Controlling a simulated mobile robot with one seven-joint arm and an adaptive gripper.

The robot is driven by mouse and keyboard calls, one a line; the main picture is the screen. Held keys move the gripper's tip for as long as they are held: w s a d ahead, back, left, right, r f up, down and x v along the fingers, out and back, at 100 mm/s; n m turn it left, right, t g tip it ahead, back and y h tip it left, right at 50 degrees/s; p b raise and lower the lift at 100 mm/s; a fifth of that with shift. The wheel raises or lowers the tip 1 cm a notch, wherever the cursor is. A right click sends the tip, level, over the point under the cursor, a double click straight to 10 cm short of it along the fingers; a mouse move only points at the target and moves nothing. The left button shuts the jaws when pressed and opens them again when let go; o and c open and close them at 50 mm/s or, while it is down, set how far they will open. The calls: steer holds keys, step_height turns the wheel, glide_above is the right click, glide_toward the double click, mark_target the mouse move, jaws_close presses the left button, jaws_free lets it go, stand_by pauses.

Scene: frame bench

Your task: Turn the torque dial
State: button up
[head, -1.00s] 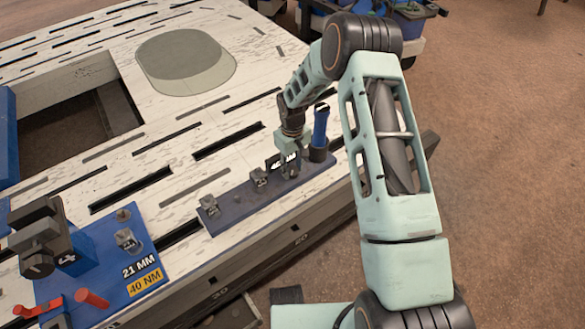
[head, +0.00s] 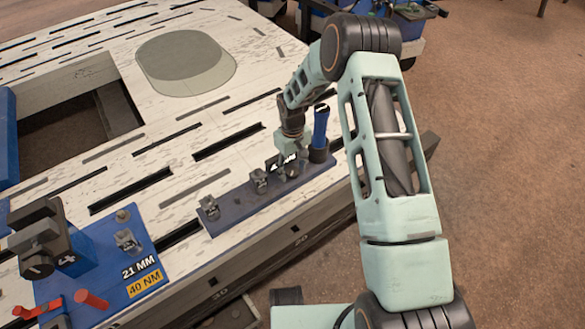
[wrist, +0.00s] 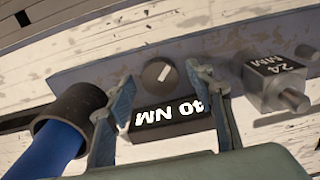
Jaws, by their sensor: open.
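The torque dial (wrist: 158,73), a dark round knob with a pale pointer line, sits on the blue rack (head: 235,205) beside a display (wrist: 172,113). The display reads 40 NM, upside down in the wrist view. My gripper (wrist: 163,76) is open, its fingers to either side of the dial and display in the wrist picture, with nothing held between them. In the head view my gripper (head: 286,160) is just above the right part of the rack. The dial (head: 293,171) shows small and dark below it.
A blue-handled tool (head: 320,127) stands in a dark holder right beside my gripper. A socket block marked 24 MM (wrist: 277,82) is on the other side. A blue fixture (head: 100,258) labelled 21 MM and 40 NM is at lower left. The slotted white bench top behind is mostly clear.

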mark_target(292, 171)
step_height(292, 171, up, 12)
stand_by(0.5)
stand_by(0.3)
